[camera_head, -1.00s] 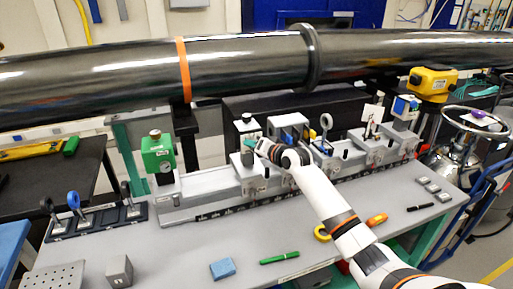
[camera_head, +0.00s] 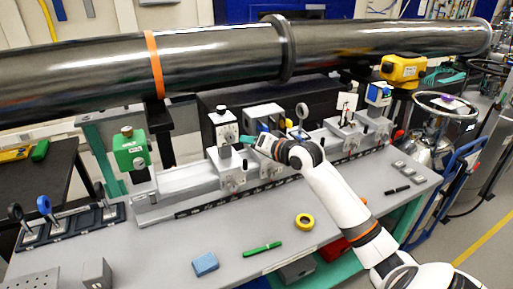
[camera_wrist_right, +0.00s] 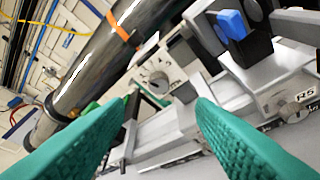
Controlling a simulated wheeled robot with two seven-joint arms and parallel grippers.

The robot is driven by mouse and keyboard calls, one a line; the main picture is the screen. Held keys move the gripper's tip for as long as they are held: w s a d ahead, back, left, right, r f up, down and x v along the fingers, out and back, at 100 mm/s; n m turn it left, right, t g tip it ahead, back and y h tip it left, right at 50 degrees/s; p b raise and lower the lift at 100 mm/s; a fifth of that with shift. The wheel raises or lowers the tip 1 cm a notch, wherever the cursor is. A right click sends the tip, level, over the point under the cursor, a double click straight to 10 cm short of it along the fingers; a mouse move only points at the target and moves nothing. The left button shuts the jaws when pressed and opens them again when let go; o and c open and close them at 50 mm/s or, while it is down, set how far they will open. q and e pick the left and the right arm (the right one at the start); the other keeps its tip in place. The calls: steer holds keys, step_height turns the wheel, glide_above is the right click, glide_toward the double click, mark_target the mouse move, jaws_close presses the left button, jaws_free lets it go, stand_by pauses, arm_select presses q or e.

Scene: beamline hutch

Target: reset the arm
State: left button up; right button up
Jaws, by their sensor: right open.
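My right arm (camera_head: 340,200) reaches in from the lower right in the head view. Its gripper (camera_head: 249,141) is above the rail, beside a small grey carriage (camera_head: 232,168) and in front of a white box with a dial (camera_head: 222,126). In the right wrist view the two teal fingers are spread wide, with nothing held between them (camera_wrist_right: 160,112). Beyond them are the dial box (camera_wrist_right: 157,78), the rail (camera_wrist_right: 165,128) and a blue-topped holder (camera_wrist_right: 231,24). I cannot tell if the fingers touch anything. My left gripper is not in view.
A long dark pipe (camera_head: 210,55) runs behind the rail. A green box (camera_head: 131,150) stands at the rail's left end. A yellow tape roll (camera_head: 304,222), green pen (camera_head: 262,249) and blue block (camera_head: 205,264) lie on the table (camera_head: 165,250). The table's front middle is mostly clear.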

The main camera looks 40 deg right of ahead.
steer(key=shift+s+r, duration=0.2)
steer(key=shift+s, duration=0.3)
